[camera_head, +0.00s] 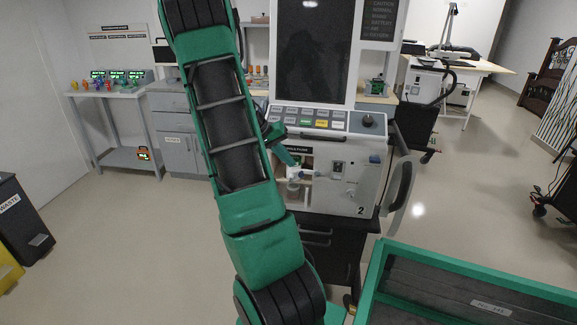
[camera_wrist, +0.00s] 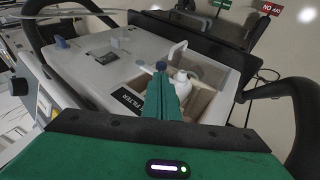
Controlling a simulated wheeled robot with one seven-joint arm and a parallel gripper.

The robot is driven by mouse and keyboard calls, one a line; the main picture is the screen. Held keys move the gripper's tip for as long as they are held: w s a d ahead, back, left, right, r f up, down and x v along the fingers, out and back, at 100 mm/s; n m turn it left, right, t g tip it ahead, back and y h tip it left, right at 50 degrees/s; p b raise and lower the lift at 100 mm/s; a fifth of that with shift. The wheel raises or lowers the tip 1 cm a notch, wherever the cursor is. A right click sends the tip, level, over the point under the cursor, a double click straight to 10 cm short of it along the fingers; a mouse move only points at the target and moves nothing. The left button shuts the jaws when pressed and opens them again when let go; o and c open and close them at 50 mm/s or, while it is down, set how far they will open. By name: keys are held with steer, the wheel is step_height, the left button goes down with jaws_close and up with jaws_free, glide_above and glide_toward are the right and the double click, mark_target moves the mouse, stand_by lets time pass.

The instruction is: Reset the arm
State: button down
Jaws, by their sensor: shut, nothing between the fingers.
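My arm (camera_head: 232,130), green with black bands, rises across the head view. My gripper (camera_head: 290,158) is partly hidden behind it, in front of the open recess of ventilator 2 (camera_head: 345,175). In the wrist view my gripper (camera_wrist: 162,85) is shut and empty, its green fingers pointing at a light panel with a black FILTER label (camera_wrist: 128,99). A white fitting (camera_wrist: 181,82) sits in the open recess just right of the fingertips. I cannot tell whether the fingers touch anything.
The ventilator has a dark screen (camera_head: 314,50), coloured buttons and a curved side handle (camera_head: 402,185). A green-rimmed tray (camera_head: 480,268) is at the lower right. A side table (camera_head: 112,90) and waste bin (camera_head: 18,215) stand left. Floor between them is clear.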

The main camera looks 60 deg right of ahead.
steer(key=v, duration=0.5)
steer(key=shift+w+a+r, duration=0.1)
steer(key=shift+w, duration=0.2)
steer(key=a+r+n+t+y, duration=0.1)
steer(key=a+r+n+t, duration=0.1)
steer(key=a, duration=0.8)
steer(key=a+r+n+t+y, duration=0.1)
steer(key=a+r+t+y, duration=0.1)
steer(key=a, duration=0.7)
steer(key=s+a+n+y, duration=0.1)
steer(key=s+a, duration=0.3)
steer(key=a, duration=0.5)
steer(key=s+a+n+t+y, duration=0.1)
steer(key=s+a+n, duration=0.2)
steer(key=a, duration=0.6)
steer(key=shift+s+a+r, duration=0.15)
steer(key=shift+s+a, duration=0.2)
steer(key=shift+s, duration=0.25)
